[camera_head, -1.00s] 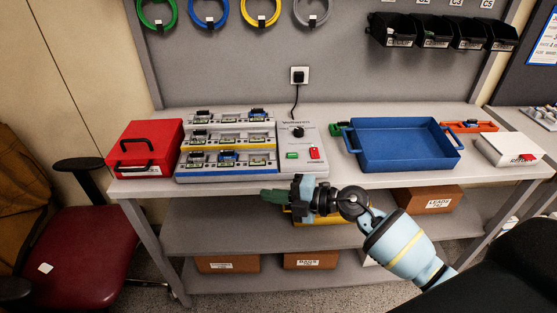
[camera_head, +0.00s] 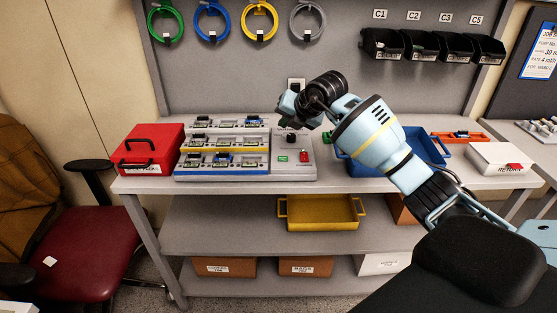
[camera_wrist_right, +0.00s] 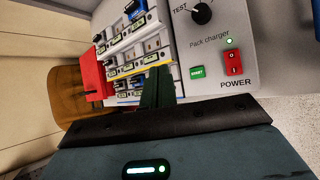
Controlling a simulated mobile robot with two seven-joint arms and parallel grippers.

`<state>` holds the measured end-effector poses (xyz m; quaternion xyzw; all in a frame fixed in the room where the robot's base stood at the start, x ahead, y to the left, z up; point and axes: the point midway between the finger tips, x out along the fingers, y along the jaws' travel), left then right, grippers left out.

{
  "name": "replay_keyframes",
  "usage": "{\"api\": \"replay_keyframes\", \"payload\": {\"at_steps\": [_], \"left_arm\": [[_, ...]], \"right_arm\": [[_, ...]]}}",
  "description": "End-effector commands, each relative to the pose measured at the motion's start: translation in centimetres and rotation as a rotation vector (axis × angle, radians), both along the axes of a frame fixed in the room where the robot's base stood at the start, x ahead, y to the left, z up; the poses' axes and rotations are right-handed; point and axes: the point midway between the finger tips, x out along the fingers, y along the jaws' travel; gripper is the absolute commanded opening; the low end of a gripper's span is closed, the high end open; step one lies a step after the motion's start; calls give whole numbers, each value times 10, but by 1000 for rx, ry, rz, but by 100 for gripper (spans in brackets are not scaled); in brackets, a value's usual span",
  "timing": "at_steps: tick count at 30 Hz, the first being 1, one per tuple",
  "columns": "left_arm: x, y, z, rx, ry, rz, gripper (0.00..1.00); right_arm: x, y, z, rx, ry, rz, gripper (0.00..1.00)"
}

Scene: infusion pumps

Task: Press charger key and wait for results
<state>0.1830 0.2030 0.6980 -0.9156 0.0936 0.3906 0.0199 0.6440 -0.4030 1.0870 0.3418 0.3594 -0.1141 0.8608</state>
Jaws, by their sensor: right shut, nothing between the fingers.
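The pack charger (camera_head: 309,174) stands on the bench, with several small packs in its stepped rows. Its control panel carries a black dial (camera_wrist_right: 202,13), a green START key (camera_wrist_right: 197,72), a red POWER switch (camera_wrist_right: 233,62) and a lit green lamp (camera_wrist_right: 229,40). In the head view the START key (camera_head: 284,158) and switch (camera_head: 304,156) also show. My right gripper (camera_head: 291,106) is raised above the charger's panel, apart from the keys. In the right wrist view its dark green fingers (camera_wrist_right: 157,87) are shut and empty, left of the START key. My left gripper is out of view.
A red box (camera_head: 148,150) stands left of the charger. A blue tray (camera_head: 424,143), partly behind my right arm, and a white return box (camera_head: 500,158) stand to the right. A yellow tray (camera_head: 322,211) is on the shelf below.

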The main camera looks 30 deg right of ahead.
Motion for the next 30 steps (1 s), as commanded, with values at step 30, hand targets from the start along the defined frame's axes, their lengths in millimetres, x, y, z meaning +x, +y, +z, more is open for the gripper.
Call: {"api": "replay_keyframes", "payload": {"at_steps": [30], "left_arm": [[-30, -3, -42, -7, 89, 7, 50]], "right_arm": [[-1, 1, -73, 0, 8, 3, 0]]}}
